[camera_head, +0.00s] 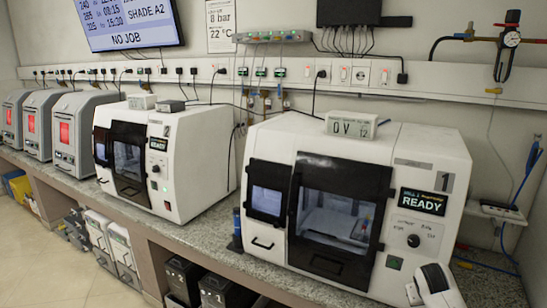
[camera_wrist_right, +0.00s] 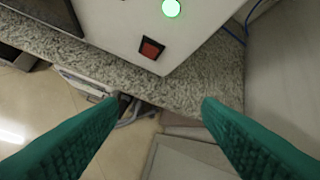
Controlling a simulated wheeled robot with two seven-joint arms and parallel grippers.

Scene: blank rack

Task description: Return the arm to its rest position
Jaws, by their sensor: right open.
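My right gripper (camera_wrist_right: 162,100) is open in the right wrist view, its two green fingers spread wide with nothing between them. Its fingertips overlap the speckled counter (camera_wrist_right: 205,75) and its front edge in the picture. A white machine body with a lit green button (camera_wrist_right: 171,8) and a red switch (camera_wrist_right: 152,48) is just beyond the fingertips. In the head view, a white and black piece (camera_head: 437,284), probably part of my right arm, shows at the lower right in front of mill 1. The right fingers are not seen there. My left gripper is not in view.
Mill 1 (camera_head: 428,152), reading READY, stands on the counter (camera_head: 490,285) with its dark door shut. Mill 2 (camera_head: 200,138) and several grey furnaces (camera_head: 72,128) stand to the left. Bins (camera_head: 120,250) sit below. A blue hose (camera_head: 530,165) hangs at the right. Floor (camera_head: 35,255) is clear at lower left.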

